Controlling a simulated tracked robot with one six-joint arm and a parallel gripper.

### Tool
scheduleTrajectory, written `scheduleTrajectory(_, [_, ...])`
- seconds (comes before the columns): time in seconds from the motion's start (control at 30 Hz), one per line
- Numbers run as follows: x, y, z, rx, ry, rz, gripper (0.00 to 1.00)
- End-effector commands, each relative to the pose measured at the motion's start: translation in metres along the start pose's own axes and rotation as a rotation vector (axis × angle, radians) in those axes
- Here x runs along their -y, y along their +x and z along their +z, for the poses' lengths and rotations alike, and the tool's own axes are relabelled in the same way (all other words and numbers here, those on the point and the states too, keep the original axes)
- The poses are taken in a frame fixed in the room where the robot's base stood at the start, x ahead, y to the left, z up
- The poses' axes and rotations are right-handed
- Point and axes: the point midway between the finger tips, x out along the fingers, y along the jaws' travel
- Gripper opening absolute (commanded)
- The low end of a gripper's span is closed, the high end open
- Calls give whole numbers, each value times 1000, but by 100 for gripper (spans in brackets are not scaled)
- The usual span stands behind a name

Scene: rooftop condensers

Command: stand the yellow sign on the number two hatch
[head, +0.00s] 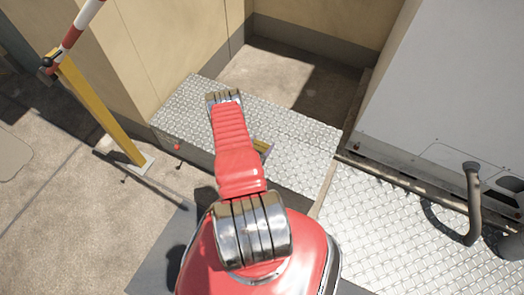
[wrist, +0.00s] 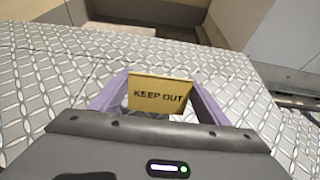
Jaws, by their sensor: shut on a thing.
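The yellow sign (wrist: 161,93), lettered KEEP OUT, is upright between the two purple fingers of my gripper (wrist: 158,100) in the wrist view. My gripper is shut on it. In the head view only a small yellow part of the sign (head: 262,147) shows beside my red arm, which hides the gripper. The sign is over a raised diamond-plate surface (head: 300,140); this plate also fills much of the wrist view (wrist: 60,80). I cannot tell whether the sign's foot touches the plate. No number is readable on any plate, so I cannot tell which is the number two hatch.
A second diamond-plate surface (head: 400,225) lies at the right, beside a grey cabinet (head: 435,90) and a bent pipe (head: 473,205). A yellow post (head: 100,110) with a red-and-white bar stands at the left. A beige wall (head: 180,45) rises behind the raised plate.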

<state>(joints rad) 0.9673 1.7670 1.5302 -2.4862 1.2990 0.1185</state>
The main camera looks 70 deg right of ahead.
Motion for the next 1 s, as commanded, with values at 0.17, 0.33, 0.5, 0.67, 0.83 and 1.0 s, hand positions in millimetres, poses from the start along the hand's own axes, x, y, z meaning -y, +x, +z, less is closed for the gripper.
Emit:
scheduleTrajectory(0.17, [0,5,-11,0,0,0,48])
scheduleTrajectory(0.33, [0,5,-11,0,1,0,48])
scheduleTrajectory(0.5, [0,5,-12,0,1,-1,48])
scheduleTrajectory(0.67, [1,9,-23,-2,1,-1,48])
scheduleTrajectory(0.83, [1,16,-40,0,2,-1,48])
scheduleTrajectory(1.0, [1,21,-50,-1,1,-2,48])
